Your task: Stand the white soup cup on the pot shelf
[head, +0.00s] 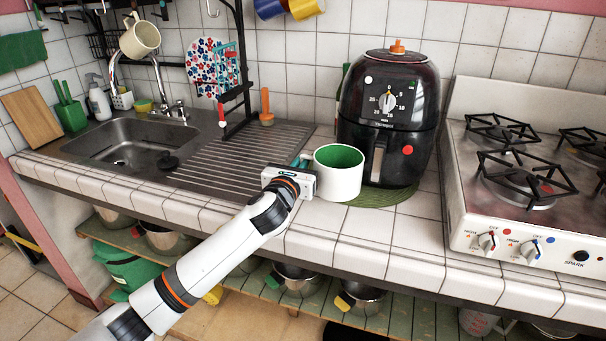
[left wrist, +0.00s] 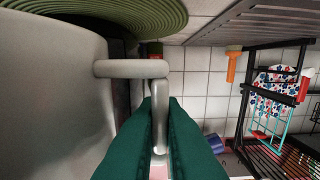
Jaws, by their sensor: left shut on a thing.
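The white soup cup (head: 338,182), green inside, is upright at the front of the black air fryer, by the edge of a round green mat. I cannot tell whether it touches the counter. My left gripper (head: 304,161) reaches it from the left and is shut on its handle. In the left wrist view the green fingers (left wrist: 160,135) close around the handle (left wrist: 132,69), and the cup's pale wall (left wrist: 55,100) fills the left side. The slatted pot shelf (head: 412,318) runs below the counter, partly hidden by my arm. My right gripper is not in view.
The air fryer (head: 388,115) stands close behind the cup, on the green mat (head: 392,196). A stove (head: 530,190) is at right, a sink (head: 125,148) at left. Bare slats show at the shelf's lower right.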

